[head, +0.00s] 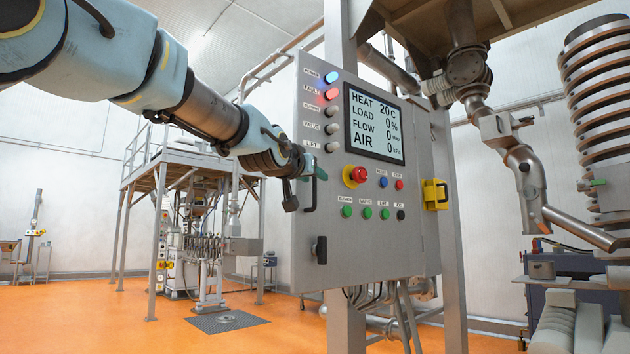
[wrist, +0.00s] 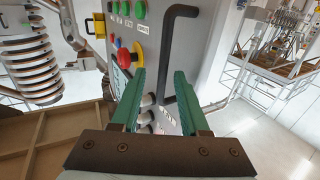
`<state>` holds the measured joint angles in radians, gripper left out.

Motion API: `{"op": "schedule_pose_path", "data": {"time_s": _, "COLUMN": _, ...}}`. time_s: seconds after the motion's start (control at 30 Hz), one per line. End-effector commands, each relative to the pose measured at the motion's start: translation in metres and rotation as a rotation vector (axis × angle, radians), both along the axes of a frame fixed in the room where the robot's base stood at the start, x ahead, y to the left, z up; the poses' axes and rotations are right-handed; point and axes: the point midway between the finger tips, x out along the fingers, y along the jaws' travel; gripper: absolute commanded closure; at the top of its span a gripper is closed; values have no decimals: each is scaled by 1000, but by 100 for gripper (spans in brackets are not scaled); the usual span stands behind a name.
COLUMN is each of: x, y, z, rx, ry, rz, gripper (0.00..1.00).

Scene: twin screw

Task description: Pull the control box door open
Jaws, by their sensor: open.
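The control box (head: 360,235) is a grey metal cabinet, its front door carrying a screen, lamps and buttons. The door looks shut. A dark vertical bar handle (head: 311,193) is at the door's left edge, partly covered by my gripper (head: 305,178). In the wrist view, the handle (wrist: 169,55) stands ahead, and its lower part lines up with the gap between the green fingers of my gripper (wrist: 159,75), nearer the right finger. My gripper is open. I cannot tell whether the bar is between the fingers or just beyond them, or whether they touch it.
A red emergency button (head: 357,175) and a screen (head: 376,122) are on the door. A dark latch (head: 319,250) is below the handle. A yellow switch (head: 435,194) is on the box's right side. The orange floor (head: 90,320) is clear at left.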

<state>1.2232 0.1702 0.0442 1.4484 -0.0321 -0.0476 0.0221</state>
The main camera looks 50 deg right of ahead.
Motion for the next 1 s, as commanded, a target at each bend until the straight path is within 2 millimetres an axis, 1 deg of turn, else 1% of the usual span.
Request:
{"op": "schedule_pose_path", "data": {"time_s": 0.03, "x": -4, "y": 9, "z": -1, "rx": -2, "ry": -1, "rz": -1, "gripper": 55}}
{"op": "schedule_pose_path", "data": {"time_s": 0.2, "x": -19, "y": 41, "z": 0, "rx": -3, "ry": 0, "rz": -3, "gripper": 55}}
{"op": "schedule_pose_path", "data": {"time_s": 0.3, "x": -25, "y": 57, "z": 1, "rx": -2, "ry": 0, "rz": -3, "gripper": 55}}
{"op": "schedule_pose_path", "data": {"time_s": 0.43, "x": -30, "y": 74, "z": 2, "rx": -1, "ry": 1, "rz": 0, "gripper": 55}}
{"op": "schedule_pose_path", "data": {"time_s": 0.6, "x": -35, "y": 83, "z": 0, "rx": 0, "ry": 0, "rz": -1, "gripper": 55}}
{"op": "schedule_pose_path", "data": {"time_s": 1.0, "x": -35, "y": 83, "z": -1, "rx": 0, "ry": 0, "rz": -1, "gripper": 55}}
